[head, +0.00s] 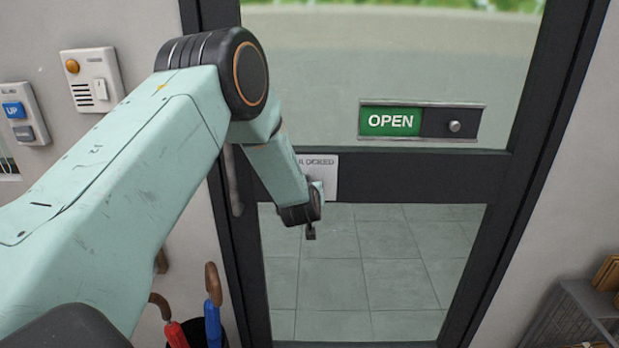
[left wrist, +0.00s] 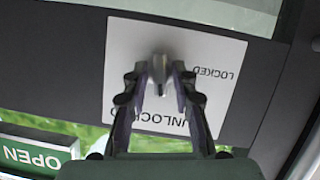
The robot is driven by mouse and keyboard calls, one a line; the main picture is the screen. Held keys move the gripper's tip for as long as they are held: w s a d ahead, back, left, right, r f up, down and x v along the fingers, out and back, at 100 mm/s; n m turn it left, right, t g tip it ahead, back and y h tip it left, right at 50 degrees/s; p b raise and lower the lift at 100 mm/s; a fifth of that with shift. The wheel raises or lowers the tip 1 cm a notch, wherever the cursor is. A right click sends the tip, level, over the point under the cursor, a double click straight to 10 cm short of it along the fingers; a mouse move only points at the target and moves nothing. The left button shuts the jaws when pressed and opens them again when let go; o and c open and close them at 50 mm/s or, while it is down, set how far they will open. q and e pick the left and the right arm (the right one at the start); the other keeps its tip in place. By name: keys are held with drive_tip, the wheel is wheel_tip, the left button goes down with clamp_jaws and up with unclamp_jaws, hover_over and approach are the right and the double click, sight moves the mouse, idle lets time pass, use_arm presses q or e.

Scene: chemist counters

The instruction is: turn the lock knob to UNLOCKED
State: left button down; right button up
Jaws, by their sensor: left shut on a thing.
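A white lock plate (head: 331,178) is fixed on the dark crossbar of the glass door. My left gripper (head: 311,226) is in front of it in the head view, and my arm hides part of the plate and the knob. In the left wrist view the plate (left wrist: 128,42) appears upside down, with the word LOCKED at right and UNLOCKED along the bottom. A small grey knob (left wrist: 159,74) is between the fingertips of my left gripper (left wrist: 158,82), which is shut on it. I cannot tell which word the knob points to. My right gripper is not in view.
A green OPEN sign (head: 391,121) with a small round knob (head: 454,127) is on the door glass. Wall panels (head: 93,79) with buttons are at left. An umbrella stand (head: 199,333) is at lower left; a grey shelf (head: 585,315) is at lower right.

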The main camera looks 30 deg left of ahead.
use_arm(q)
drive_tip(key=shift+w+r+m+g+y+p, duration=0.1)
drive_tip(key=shift+r+m+g+y+p, duration=0.2)
drive_tip(key=shift+m+p, duration=0.5)
drive_tip(key=shift+f, duration=0.1)
drive_tip(key=c, duration=1.5)
unclamp_jaws()
drive_tip(key=shift+o, duration=0.7)
drive_tip(key=shift+f, duration=0.2)
drive_tip(key=v, duration=1.2)
drive_tip(key=shift+d, duration=0.15)
drive_tip(key=shift+w, duration=0.1)
